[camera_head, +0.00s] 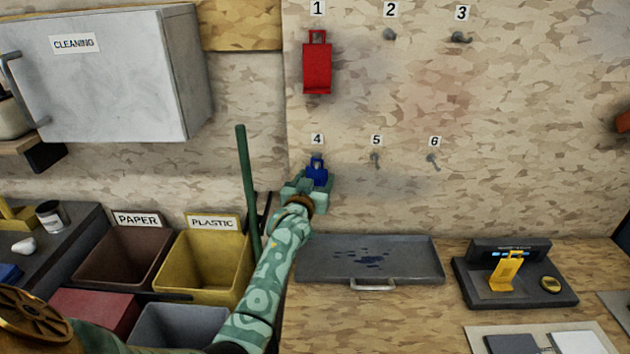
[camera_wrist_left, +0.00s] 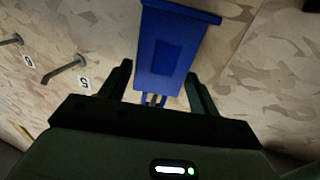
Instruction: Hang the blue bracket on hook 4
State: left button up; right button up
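The blue bracket (camera_head: 317,175) is up against the wall just below the number 4 label (camera_head: 317,139), with its loop end at the top. My left gripper (camera_head: 307,188) is at its lower part and hides its lower end in the head view. My right gripper is out of view.
A red bracket (camera_head: 317,68) hangs under number 1. Hooks 2 (camera_head: 389,35), 3 (camera_head: 461,38), 5 (camera_head: 375,160) and 6 (camera_head: 433,160) are bare. A grey tray (camera_head: 420,262) lies below, right of a green pole (camera_head: 248,190). A yellow bracket (camera_head: 506,268) stands on a dark device.

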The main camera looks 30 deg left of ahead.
pick_arm(q)
jog(key=shift+o, duration=1.3)
jog(key=shift+s+d+p, duration=0.1)
jog(key=shift+s+p, duration=0.15)
jog(key=shift+p, duration=0.05)
jog(key=p+v, duration=1.1)
jog(key=v, duration=0.5)
